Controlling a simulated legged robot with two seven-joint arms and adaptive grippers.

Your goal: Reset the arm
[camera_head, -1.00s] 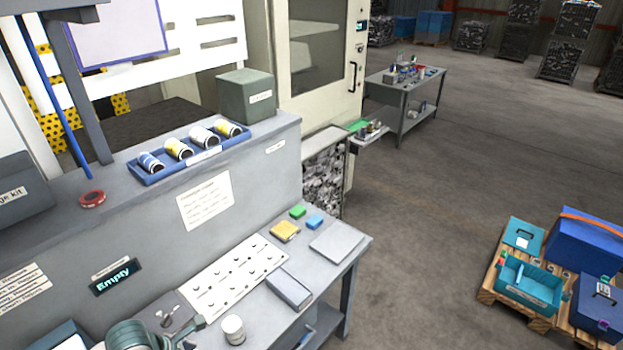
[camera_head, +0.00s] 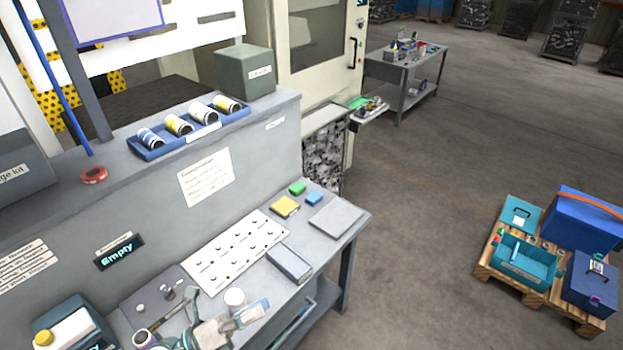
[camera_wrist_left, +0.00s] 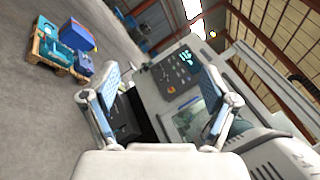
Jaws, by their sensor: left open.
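My left gripper (camera_head: 228,302) is at the bottom of the head view, above the front part of the grey workbench (camera_head: 330,250). Its two fingers are spread apart. In the left wrist view the open gripper (camera_wrist_left: 160,85) has nothing between its fingers; beyond them are a grey machine (camera_wrist_left: 185,80) with a lit panel and the floor. A white cylinder (camera_head: 235,297) appears right beside the fingers in the head view; I cannot tell whether they touch. My right gripper is not in view.
A blue tray (camera_head: 140,153) of several cans sits on the shelf above. A pallet (camera_head: 490,275) with blue boxes stands on open floor at right.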

